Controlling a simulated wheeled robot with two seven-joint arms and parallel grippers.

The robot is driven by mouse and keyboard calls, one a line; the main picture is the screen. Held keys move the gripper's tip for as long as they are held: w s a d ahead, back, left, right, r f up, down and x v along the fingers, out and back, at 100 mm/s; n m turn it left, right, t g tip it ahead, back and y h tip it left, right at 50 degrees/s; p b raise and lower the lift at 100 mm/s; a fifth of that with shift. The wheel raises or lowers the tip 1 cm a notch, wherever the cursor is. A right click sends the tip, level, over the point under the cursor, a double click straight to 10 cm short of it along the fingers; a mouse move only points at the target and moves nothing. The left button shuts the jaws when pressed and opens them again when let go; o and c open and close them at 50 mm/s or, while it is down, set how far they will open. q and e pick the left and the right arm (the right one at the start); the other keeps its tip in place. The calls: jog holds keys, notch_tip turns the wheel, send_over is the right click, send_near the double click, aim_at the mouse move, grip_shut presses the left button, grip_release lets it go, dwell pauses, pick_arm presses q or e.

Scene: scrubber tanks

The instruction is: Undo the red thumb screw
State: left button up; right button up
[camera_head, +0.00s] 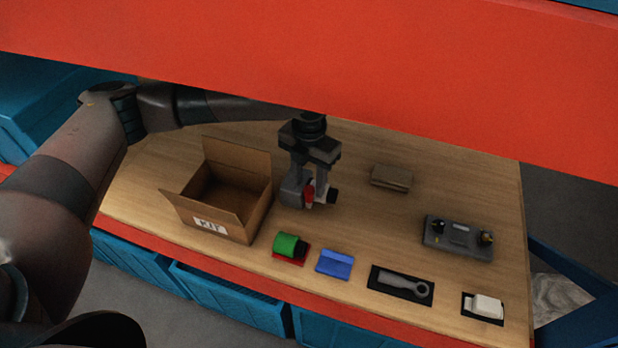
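A small red part that looks like the thumb screw (309,194) is on the front of a grey fitting (292,191) with a rounded left end and a dark right end. The fitting is on the wooden table, right of the cardboard box. My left gripper (310,182) points down directly over the fitting, its two fingers apart with a gap between them. The fingertips overlap the fitting and red part in the picture, so I cannot tell whether they grip anything. My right gripper is not in view.
An open cardboard box marked KIT (209,225) stands left. A brown block (391,178) and grey device (457,239) are right. A red beam (400,80) crosses above.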

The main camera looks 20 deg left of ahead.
pick_arm(q)
jog(key=shift+f, duration=0.45)
grip_shut()
